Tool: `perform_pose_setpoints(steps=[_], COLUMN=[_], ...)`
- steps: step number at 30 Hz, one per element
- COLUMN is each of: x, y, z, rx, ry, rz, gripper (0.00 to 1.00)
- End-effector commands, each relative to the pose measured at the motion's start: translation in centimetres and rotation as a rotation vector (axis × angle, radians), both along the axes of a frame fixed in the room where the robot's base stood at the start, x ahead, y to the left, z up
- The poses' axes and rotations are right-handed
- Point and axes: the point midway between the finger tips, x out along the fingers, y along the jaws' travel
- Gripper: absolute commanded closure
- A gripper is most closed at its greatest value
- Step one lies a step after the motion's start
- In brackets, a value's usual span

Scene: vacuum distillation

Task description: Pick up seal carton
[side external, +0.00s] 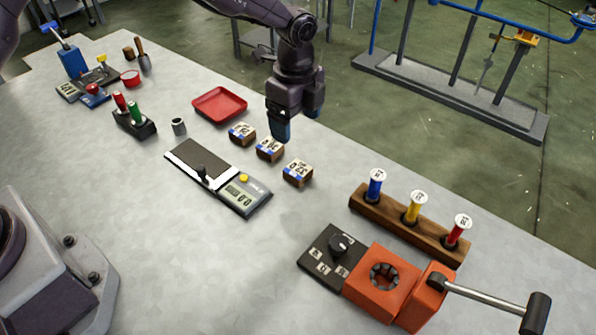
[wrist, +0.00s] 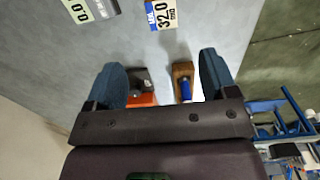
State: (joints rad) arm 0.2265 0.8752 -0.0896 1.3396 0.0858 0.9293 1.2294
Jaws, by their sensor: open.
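Three small brown cartons with white and blue labels stand in a slanted row on the grey table: a left one (side external: 242,133), a middle one (side external: 269,150) and a right one (side external: 298,172). I cannot tell by name which is the seal carton. My gripper (side external: 281,126) hangs above the row, near the middle carton. The wrist view shows my gripper (wrist: 161,78) with its blue fingers wide apart and nothing between them.
A red tray (side external: 219,104) lies behind the cartons. A scale (side external: 218,177) with a digital display lies in front. A wooden rack (side external: 407,224) with three coloured spools and an orange device (side external: 383,284) with a lever stand at right. Table between them is clear.

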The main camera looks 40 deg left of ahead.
Motion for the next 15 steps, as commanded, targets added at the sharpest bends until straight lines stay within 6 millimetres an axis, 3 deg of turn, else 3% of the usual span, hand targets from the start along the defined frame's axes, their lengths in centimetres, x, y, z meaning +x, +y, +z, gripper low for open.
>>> perform_pose_setpoints(steps=[9, 15], x=[-0.1, 0.0], y=[0.0, 0.0], z=[-5.6, -7.4], rx=[0.002, 0.0], ry=[0.005, 0.002], rz=[-0.006, -0.005], gripper=[0.21, 0.21])
